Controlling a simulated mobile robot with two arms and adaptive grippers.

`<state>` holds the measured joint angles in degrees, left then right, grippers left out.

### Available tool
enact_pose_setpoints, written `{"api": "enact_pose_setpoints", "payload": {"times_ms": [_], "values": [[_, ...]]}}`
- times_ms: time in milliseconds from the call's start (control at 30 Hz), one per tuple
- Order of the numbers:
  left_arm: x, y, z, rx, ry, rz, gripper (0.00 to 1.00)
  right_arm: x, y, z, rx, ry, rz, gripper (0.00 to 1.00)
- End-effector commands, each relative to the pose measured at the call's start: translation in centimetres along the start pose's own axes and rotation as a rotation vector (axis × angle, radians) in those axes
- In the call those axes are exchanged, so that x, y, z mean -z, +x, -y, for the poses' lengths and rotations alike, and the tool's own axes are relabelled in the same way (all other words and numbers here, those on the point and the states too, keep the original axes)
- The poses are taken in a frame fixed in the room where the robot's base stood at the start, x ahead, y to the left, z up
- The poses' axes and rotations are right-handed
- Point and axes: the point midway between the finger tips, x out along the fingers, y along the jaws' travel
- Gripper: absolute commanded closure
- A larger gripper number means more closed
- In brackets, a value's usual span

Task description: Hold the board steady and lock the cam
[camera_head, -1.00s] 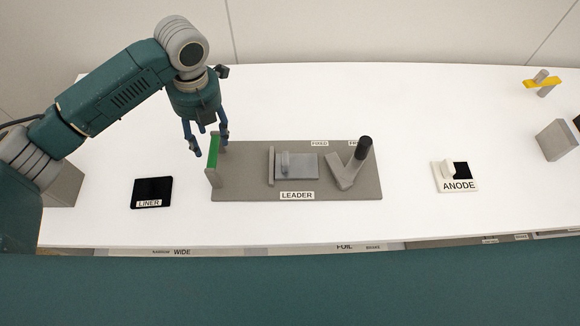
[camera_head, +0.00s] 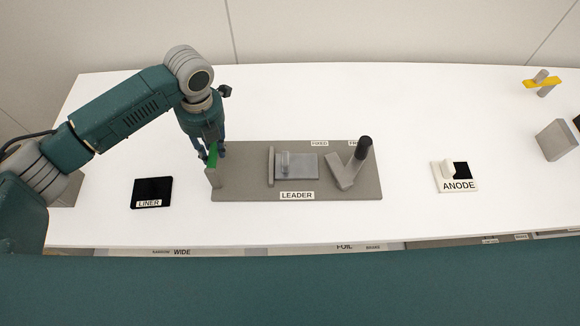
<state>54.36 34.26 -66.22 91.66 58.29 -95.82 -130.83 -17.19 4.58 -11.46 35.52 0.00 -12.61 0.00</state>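The grey board (camera_head: 235,186), labelled LEADER, lies flat on the white table. At its left end stands a grey upright plate with a green strip (camera_head: 213,157). My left gripper (camera_head: 211,155) points down over this upright, its blue fingers close around or beside the strip; whether they touch it I cannot tell. The cam lever (camera_head: 348,172), a grey angled piece with a black knob (camera_head: 364,146), stands at the board's right end, near labels FIXED and one partly hidden. A grey block and plate (camera_head: 303,165) sit mid-board. My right gripper does not show.
A black LINER pad (camera_head: 152,191) lies left of the board. A white ANODE tray (camera_head: 455,185) lies to the right. A grey block (camera_head: 556,140) and a yellow-handled piece (camera_head: 542,83) are at the far right. The table between board and ANODE is clear.

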Motion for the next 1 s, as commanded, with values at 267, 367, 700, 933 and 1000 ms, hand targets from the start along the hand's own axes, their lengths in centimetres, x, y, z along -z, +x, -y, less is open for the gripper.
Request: {"api": "enact_pose_setpoints", "payload": {"times_ms": [267, 367, 700, 933, 1000], "values": [[-0.20, -0.35, 0.27, 0.009, 0.001, 0.006, 1.00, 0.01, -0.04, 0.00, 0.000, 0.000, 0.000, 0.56], [-0.18, -0.30, 0.23, 0.008, 0.001, 0.005, 1.00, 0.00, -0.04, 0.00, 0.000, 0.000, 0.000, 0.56], [-0.11, 0.14, 0.14, 0.003, 0.000, 0.004, 1.00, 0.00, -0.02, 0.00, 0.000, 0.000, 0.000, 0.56], [-0.03, 0.30, 0.16, 0.002, 0.000, 0.001, 1.00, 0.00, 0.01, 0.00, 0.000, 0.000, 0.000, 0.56], [0.00, 0.34, 0.21, 0.002, 0.000, 0.001, 1.00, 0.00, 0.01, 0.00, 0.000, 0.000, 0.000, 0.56]]}}
